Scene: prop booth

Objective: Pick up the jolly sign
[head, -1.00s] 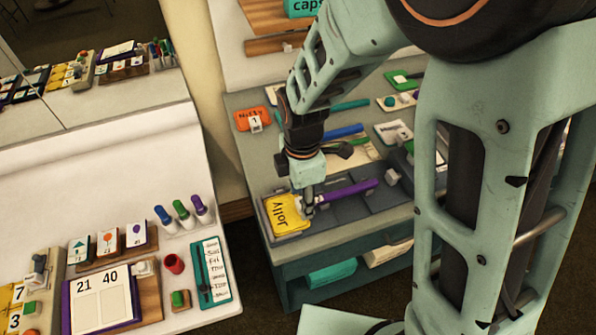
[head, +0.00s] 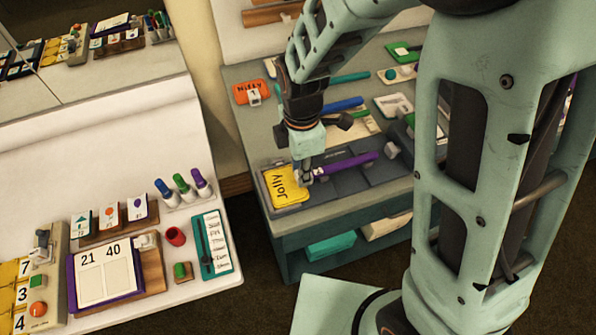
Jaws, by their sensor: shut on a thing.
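The jolly sign (head: 287,188) is a yellow plate with "Jolly" written on it, at the left end of a grey tray (head: 364,188) on the shelf top. My gripper (head: 303,177) points down at the right edge of the sign and is shut on it at a small pale part there. The fingertips are small in view and partly cover this part. A gap between the sign and the tray cannot be made out. A purple bar (head: 350,163) lies just right of the fingers.
An orange sign (head: 250,92), a blue marker (head: 345,103) and cards lie farther back on the shelf (head: 292,228). Dark floor lies between.

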